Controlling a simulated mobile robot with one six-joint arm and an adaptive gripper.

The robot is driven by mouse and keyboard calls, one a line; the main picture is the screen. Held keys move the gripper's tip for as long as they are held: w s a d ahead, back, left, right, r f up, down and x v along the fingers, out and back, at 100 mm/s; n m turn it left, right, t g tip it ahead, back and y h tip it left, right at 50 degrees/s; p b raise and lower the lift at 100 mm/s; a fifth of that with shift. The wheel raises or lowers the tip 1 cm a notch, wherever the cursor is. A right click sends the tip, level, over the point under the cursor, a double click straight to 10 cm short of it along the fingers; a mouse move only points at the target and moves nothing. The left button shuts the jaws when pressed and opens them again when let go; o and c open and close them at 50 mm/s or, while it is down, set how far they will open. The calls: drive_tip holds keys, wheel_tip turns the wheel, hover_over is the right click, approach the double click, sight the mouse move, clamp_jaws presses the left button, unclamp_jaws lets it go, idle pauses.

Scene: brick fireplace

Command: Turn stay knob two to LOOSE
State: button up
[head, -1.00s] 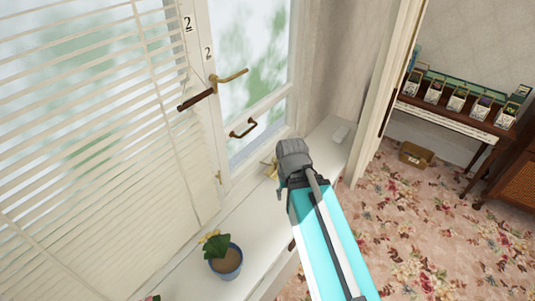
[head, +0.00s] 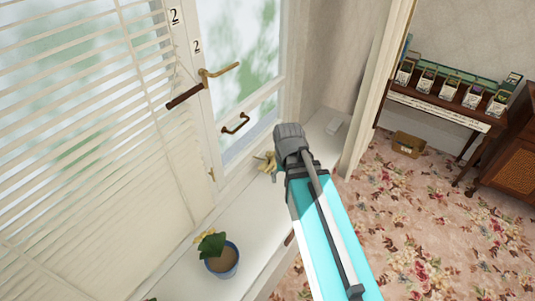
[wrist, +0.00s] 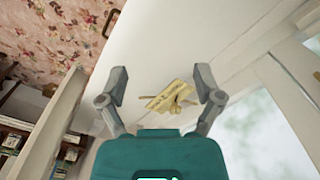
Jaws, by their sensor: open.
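A brass fitting (head: 265,162), which looks like the window stay, sits on the white sill at the foot of the casement marked 2. In the head view my gripper (head: 289,135) is just right of it, seen from behind, and its fingers are hard to make out. In the wrist view the fingers of my gripper (wrist: 160,80) are spread apart and empty. The brass fitting (wrist: 168,97) shows between them, with flat and knob-like parts. I cannot tell whether the fingers touch it, nor read any LOOSE marking.
The window has a brass lever handle (head: 220,72), a dark brown grip (head: 185,96) and a brown pull handle (head: 235,124). A potted plant (head: 222,262) stands on the sill (head: 248,215) nearer me. Slatted blinds (head: 80,130) cover the left. Floral carpet lies open at right.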

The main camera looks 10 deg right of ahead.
sight(269, 154)
drive_tip(key=w+f+m+b, duration=0.1)
drive_tip(key=w+m, duration=0.2)
drive_tip(key=w, duration=0.4)
drive_tip(key=w+f+m+b, duration=0.1)
drive_tip(key=w+m, duration=0.3)
drive_tip(key=w, duration=0.4)
drive_tip(key=w+f+m+b, duration=0.1)
drive_tip(key=w+f+m, duration=0.1)
drive_tip(key=w, duration=0.5)
drive_tip(key=shift+w+a+m, duration=0.25)
drive_tip(key=shift+w+m, duration=0.15)
drive_tip(key=shift+m, duration=0.3)
drive_tip(key=shift+w+m+b, duration=0.3)
drive_tip(key=shift+w+m, duration=0.1)
drive_tip(key=shift+w, duration=0.2)
wheel_tip(269, 154, down, 7)
drive_tip(key=b, duration=0.7)
drive_tip(key=shift+f, duration=0.2)
drive_tip(key=c, duration=1.2)
drive_tip(key=shift+o, duration=0.2)
